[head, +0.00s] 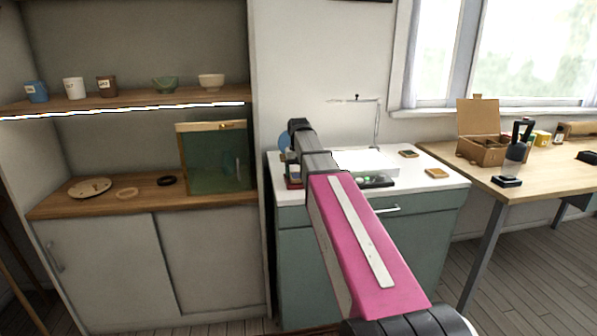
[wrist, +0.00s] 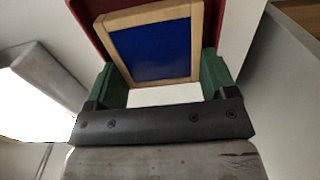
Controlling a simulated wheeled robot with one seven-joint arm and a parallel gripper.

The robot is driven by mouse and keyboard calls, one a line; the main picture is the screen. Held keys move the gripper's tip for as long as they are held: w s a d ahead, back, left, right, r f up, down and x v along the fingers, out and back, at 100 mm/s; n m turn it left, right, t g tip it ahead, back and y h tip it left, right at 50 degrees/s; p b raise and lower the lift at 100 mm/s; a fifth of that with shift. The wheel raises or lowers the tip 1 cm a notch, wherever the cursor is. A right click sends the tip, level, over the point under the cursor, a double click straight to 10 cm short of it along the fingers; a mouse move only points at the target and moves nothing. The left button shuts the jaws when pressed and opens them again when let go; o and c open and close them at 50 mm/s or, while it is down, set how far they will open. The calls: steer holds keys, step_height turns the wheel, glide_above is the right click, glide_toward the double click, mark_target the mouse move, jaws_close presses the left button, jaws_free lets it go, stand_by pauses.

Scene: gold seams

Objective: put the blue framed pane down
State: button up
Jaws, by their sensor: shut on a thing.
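The blue framed pane (wrist: 152,50), blue with a light wooden frame, shows in the wrist view between the two green fingers of my gripper (wrist: 163,78). The fingers are shut on its frame at the sides. A dark red flat thing (wrist: 90,12) lies behind or around the pane's far end; I cannot tell whether they touch. In the head view my pink and grey arm reaches over the white-topped cabinet (head: 440,187), and it hides most of the gripper and the pane.
Small brown squares (head: 437,173) and a white slab (head: 366,162) lie on the cabinet top near a thin lamp stand (head: 377,125). A wooden table (head: 535,180) with an open box (head: 481,150) stands right.

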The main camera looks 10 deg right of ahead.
mark_target(298, 173)
steer(key=shift+f, duration=0.3)
steer(key=o, duration=1)
steer(key=shift+r, duration=0.1)
step_height(298, 173, up, 13)
steer(key=shift+r, duration=0.1)
